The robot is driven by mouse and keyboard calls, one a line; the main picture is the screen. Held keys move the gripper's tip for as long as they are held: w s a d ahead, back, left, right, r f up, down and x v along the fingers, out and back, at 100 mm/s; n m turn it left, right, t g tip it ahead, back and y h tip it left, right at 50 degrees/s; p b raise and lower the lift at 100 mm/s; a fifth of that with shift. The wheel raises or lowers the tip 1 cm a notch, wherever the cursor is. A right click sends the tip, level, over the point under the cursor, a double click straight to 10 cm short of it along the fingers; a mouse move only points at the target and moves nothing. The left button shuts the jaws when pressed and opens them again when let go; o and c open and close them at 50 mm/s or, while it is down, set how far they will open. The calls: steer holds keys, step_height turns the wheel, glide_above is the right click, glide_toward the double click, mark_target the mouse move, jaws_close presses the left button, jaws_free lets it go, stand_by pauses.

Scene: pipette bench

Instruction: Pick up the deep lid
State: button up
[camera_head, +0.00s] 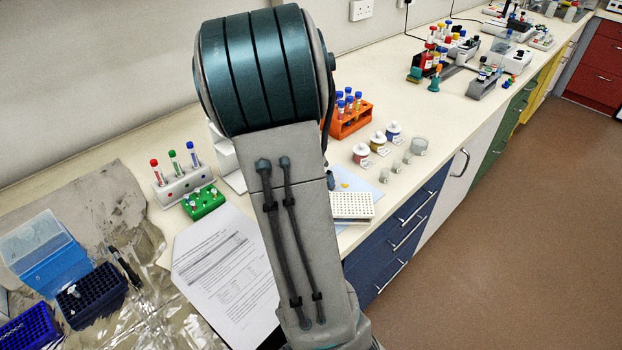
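A clear, pale-blue box-shaped cover (32,238) stands at the far left on the bench. It looks like the deep lid, though I cannot be sure. It sits over or against a brighter blue box part (60,272), and I cannot tell whether the two are joined. My arm fills the middle of the view and hides part of the bench. My gripper does not show, so I cannot see its fingers or whether it holds anything.
Dark blue tip racks (92,292) and a dark pen-like item (124,266) lie near the cover on crumpled foil (130,215). Printed paper (225,270), a white tube rack (182,187) and a green rack (204,202) are to the right. Floor (510,230) is clear.

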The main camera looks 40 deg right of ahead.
steer(key=shift+d+f, duration=0.2)
steer(key=shift+f, duration=0.25)
steer(key=c, duration=0.8)
steer(key=shift+r, duration=0.15)
